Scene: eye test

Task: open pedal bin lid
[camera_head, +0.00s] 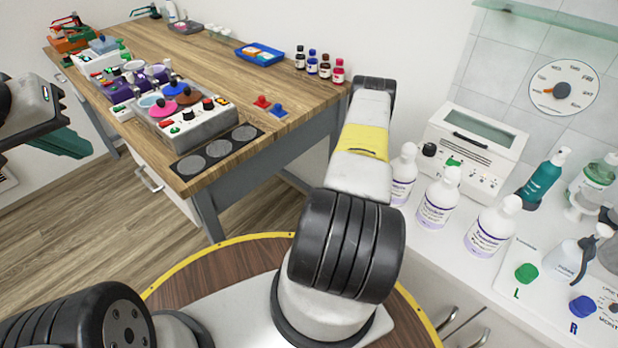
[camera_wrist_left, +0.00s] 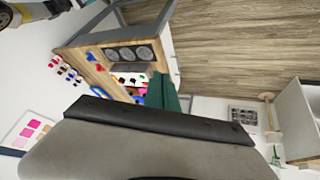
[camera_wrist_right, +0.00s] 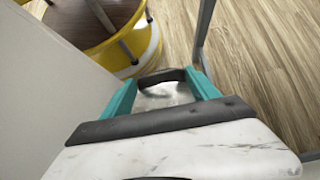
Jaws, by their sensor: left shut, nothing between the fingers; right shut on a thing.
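I make out no pedal bin for certain in any view. My left gripper (camera_head: 62,142), with teal fingers, is at the left of the head view, left of the wooden table and apart from it. It is shut and empty; its teal fingers also show in the left wrist view (camera_wrist_left: 167,94). My right gripper (camera_wrist_right: 163,90) shows only in the right wrist view; in the head view it is hidden beyond my arm. Its teal fingers stand apart around a pale grey thing (camera_wrist_right: 168,95) with a dark bar at its far side. I cannot tell what this thing is.
The wooden table (camera_head: 190,58) carries a control box (camera_head: 190,120), a blue tray (camera_head: 260,53) and small bottles. The white counter (camera_head: 440,262) at right holds white bottles (camera_head: 437,203), a white device (camera_head: 470,150) and a teal pump bottle (camera_head: 543,178). Wooden floor (camera_head: 110,240) is open at left.

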